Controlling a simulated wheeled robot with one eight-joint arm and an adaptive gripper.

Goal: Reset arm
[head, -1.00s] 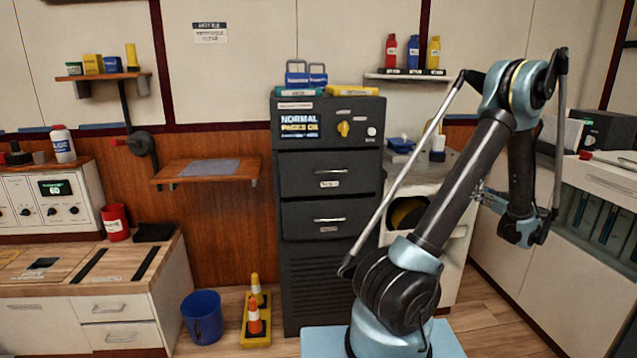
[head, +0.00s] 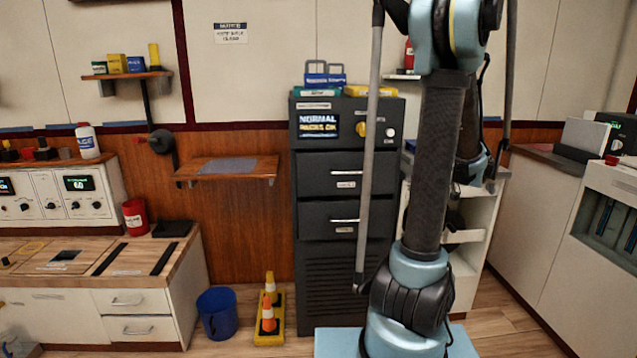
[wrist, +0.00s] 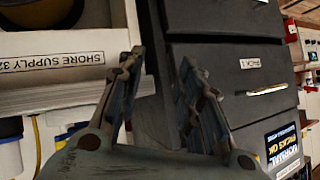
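My arm (head: 436,160) stands nearly upright on its light blue mount at the right of centre in the head view. Its far part hangs behind the upper link, and my gripper is mostly hidden there. In the wrist view my gripper (wrist: 160,85) is open, with its two fingers apart and nothing between them. Beyond the fingers is the dark cabinet (wrist: 225,62), which shows tilted over, and a white unit (wrist: 75,60) labelled "SHORE SUPPLY 32" upside down.
The dark drawer cabinet (head: 346,268) stands behind my arm, its drawers shut. A wooden wall shelf (head: 228,169) is to its left. A white counter (head: 555,215) runs along the right.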

